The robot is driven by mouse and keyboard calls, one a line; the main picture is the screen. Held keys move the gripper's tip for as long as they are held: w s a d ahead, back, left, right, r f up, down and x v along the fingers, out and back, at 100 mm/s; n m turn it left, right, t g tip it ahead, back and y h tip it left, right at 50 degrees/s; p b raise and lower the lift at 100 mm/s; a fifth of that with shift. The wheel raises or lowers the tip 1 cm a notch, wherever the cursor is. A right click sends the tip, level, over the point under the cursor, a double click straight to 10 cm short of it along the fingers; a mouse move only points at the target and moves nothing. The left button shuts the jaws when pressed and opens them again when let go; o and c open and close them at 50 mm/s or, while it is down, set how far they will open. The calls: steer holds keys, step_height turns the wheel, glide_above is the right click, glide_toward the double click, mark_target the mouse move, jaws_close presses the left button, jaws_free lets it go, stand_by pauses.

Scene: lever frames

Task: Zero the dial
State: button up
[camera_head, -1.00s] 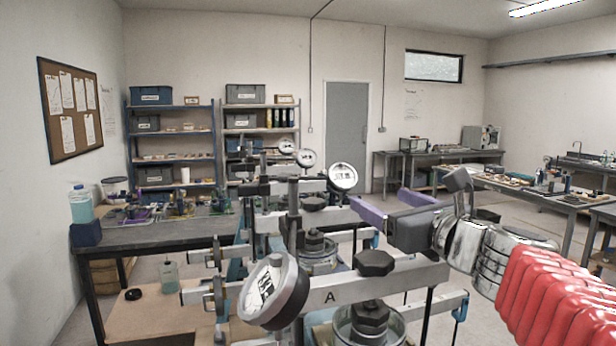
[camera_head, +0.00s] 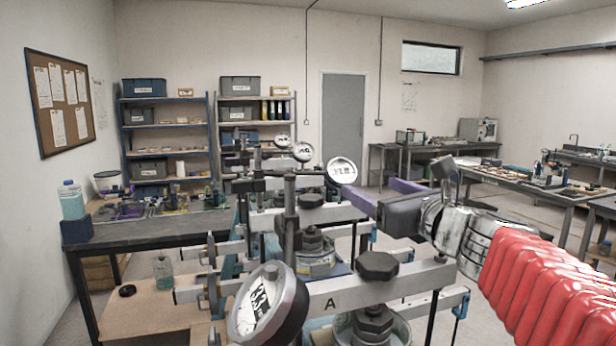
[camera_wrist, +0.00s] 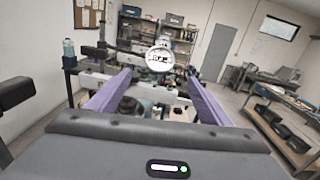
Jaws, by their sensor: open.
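The nearest lever frame, marked A (camera_head: 333,303), carries a round dial (camera_head: 266,304) at its left front, with a white face and dark rim. More dials stand behind it on further frames: one at the middle (camera_head: 341,171) and smaller ones farther back (camera_head: 303,151). The middle dial region also shows as a white dial (camera_wrist: 159,59) in the wrist view, ahead of and between my fingers. My gripper (camera_head: 375,193) is open and empty, its purple fingers pointing at the frames behind A. The needle positions are too small to read.
A dark hexagonal knob (camera_head: 377,265) tops frame A's beam. A bench (camera_head: 150,232) at the left holds a bottle (camera_head: 71,200) and small parts. Shelves (camera_head: 166,128) stand at the back. Tables (camera_head: 530,183) stand at the right, with open floor between.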

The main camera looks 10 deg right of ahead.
mark_target(346, 175)
steer(key=x, duration=1.2)
steer(key=shift+w+a, duration=0.1)
steer(key=c, duration=1)
steer(key=shift+c, duration=0.2)
steer(key=shift+d+r+n+y, duration=0.1)
steer(key=shift+d+n+y, duration=0.15)
steer(key=shift+n+y, duration=0.65)
steer(key=shift+w+n+g+y, duration=0.1)
steer(key=shift+n+g+y, duration=0.55)
steer(key=shift+n, duration=0.75)
steer(key=o, duration=1)
